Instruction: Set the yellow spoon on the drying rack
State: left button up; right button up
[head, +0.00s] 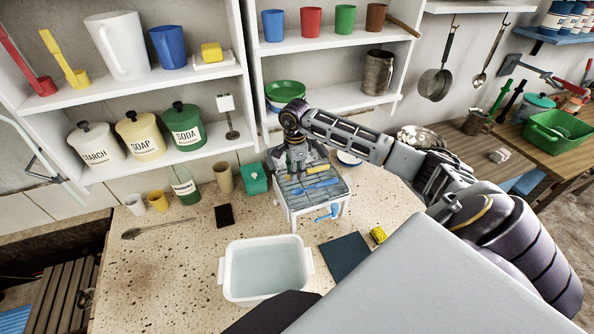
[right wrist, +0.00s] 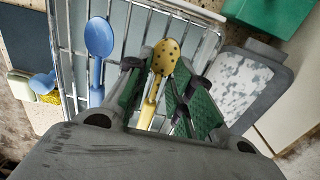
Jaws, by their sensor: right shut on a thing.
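The yellow spoon (right wrist: 164,58), with dark spots on its bowl, is between the fingers of my right gripper (right wrist: 157,90) in the right wrist view. The gripper is shut on its handle. In the head view my right gripper (head: 296,164) is over the back part of the drying rack (head: 291,209), a wire rack on a light frame. The rack's wires also show behind the spoon in the right wrist view (right wrist: 128,42). I cannot tell whether the spoon touches them. My left gripper is not in view.
A blue spoon (head: 317,187) lies on the rack, beside the yellow one. A blue object (head: 330,212) is at the rack's front. A white water basin (head: 264,272), a dark mat (head: 345,257) and a yellow sponge (head: 378,235) are nearer. A teal box (head: 254,180) stands left of the rack.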

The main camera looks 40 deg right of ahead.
jog(key=shift+f, duration=0.15)
jog(key=o, duration=0.8)
jog(key=shift+o, duration=0.2)
jog(key=shift+r, duration=0.2)
notch_tip(320, 180, up, 12)
jog(key=b, duration=0.2)
dwell(0.9)
